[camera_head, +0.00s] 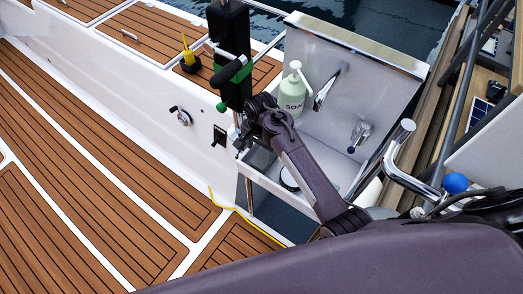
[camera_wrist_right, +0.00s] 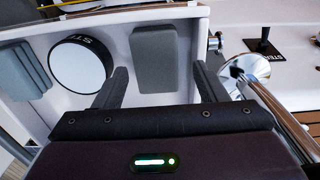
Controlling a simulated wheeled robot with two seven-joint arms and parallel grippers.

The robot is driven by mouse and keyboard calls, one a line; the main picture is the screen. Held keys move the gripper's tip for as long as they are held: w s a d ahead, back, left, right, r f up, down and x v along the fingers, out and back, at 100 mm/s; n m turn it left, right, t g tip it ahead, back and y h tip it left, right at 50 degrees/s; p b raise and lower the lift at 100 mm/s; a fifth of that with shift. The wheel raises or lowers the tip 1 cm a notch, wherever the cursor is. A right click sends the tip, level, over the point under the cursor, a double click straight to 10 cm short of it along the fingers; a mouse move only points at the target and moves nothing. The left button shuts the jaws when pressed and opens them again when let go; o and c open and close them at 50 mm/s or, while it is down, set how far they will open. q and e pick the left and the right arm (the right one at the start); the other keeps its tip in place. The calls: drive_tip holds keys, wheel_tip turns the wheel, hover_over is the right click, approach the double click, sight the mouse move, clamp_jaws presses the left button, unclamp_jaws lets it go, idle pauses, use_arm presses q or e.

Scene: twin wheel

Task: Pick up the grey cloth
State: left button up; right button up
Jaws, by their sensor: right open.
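A grey, rounded rectangular piece that looks like the cloth (camera_wrist_right: 153,58) lies in a white tray in the right wrist view. A second grey piece (camera_wrist_right: 24,70) lies at the tray's left; I cannot tell for sure which is the cloth. My right gripper (camera_wrist_right: 160,84) is open and empty. Its two fingers stand apart, with the middle grey piece showing between and beyond them. In the head view my right gripper (camera_head: 243,143) is at the left edge of the sink unit, partly hidden by its own wrist. No grey cloth shows clearly there. My left gripper is not in view.
A white round disc (camera_wrist_right: 80,64) with a dark lettered rim lies between the grey pieces. A black post (camera_head: 232,60) rises behind my gripper. The wooden deck (camera_head: 90,180) at left is clear.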

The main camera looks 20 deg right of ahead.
sight(261, 160)
drive_tip(key=shift+s+f, duration=0.2)
drive_tip(key=shift+f, duration=0.25)
drive_tip(key=shift+s+f, duration=0.2)
drive_tip(key=shift+f, duration=0.25)
drive_tip(key=f, duration=0.2)
drive_tip(key=shift+s+f, duration=0.2)
drive_tip(key=shift+f, duration=0.1)
drive_tip(key=shift+w+a+f, duration=0.1)
drive_tip(key=shift+w+f, duration=0.05)
drive_tip(key=shift+f, duration=0.75)
drive_tip(key=c, duration=0.7)
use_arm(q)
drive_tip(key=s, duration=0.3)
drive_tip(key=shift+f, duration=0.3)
use_arm(e)
drive_tip(key=shift+c, duration=0.2)
